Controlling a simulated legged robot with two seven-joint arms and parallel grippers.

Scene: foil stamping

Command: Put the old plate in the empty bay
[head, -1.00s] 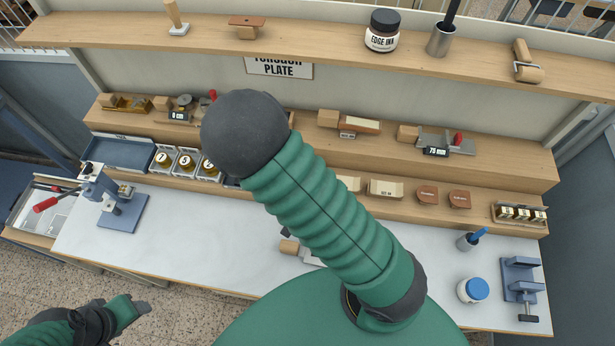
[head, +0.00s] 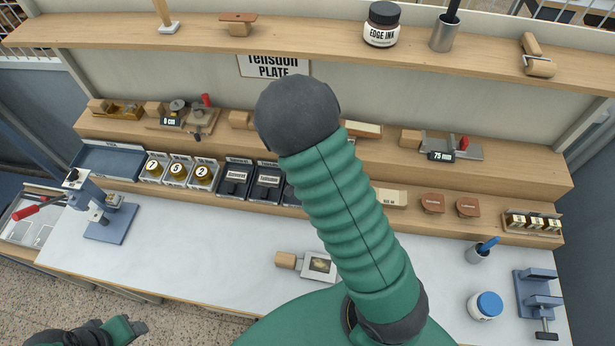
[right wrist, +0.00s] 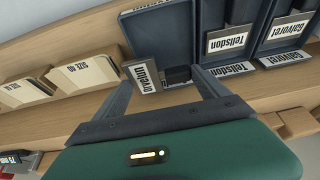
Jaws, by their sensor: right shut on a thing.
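In the right wrist view my right gripper (right wrist: 165,80) is shut on the old plate (right wrist: 145,76), a small block with a pale name label, tilted and only partly readable. It is at the front of an empty-looking dark blue bay (right wrist: 160,32); whether they touch is unclear. To its right, one bay (right wrist: 237,35) holds a plate labelled Tellsdon and another (right wrist: 285,35) one labelled Galvorel. In the head view my right arm hides the right gripper and the empty bay. My left gripper (head: 130,326) is low at the left, off the bench, its jaws unclear.
A wood-handled tool with a small gold picture (head: 318,266) lies on the white bench (head: 200,250). A blue press (head: 105,215) stands left, a blue clamp (head: 537,300) right. Paper boxes (right wrist: 85,78) sit left of the bays in the wrist view. The bench's middle left is clear.

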